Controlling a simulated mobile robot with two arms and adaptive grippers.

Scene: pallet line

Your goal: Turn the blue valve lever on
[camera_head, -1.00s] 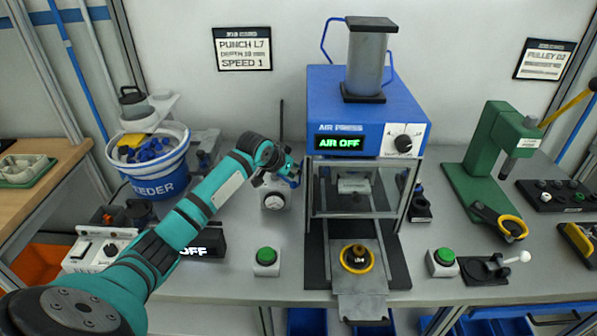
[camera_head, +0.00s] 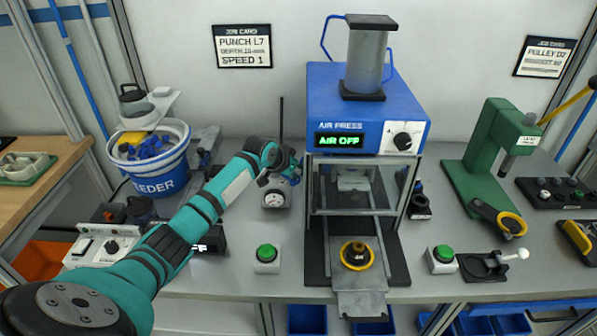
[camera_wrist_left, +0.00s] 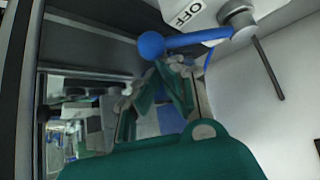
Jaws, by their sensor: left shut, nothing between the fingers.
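The blue valve lever (camera_wrist_left: 190,40) shows in the left wrist view, with a round ball knob at its left end and a grey pivot at its right. A white label reading OFF sits beside it. My left gripper (camera_wrist_left: 172,75) is shut and empty, its fingertips close to the ball knob; I cannot tell if they touch. In the head view my left gripper (camera_head: 290,172) is at the left side of the blue air press (camera_head: 335,105), and the lever is mostly hidden there. My right gripper is not in view.
A round gauge (camera_head: 275,197) stands below my left gripper. A green button (camera_head: 267,254) is in front, and a blue-white feeder bucket (camera_head: 158,180) is at left. A green hand press (camera_head: 482,150) stands at right. The press frame is close to my wrist.

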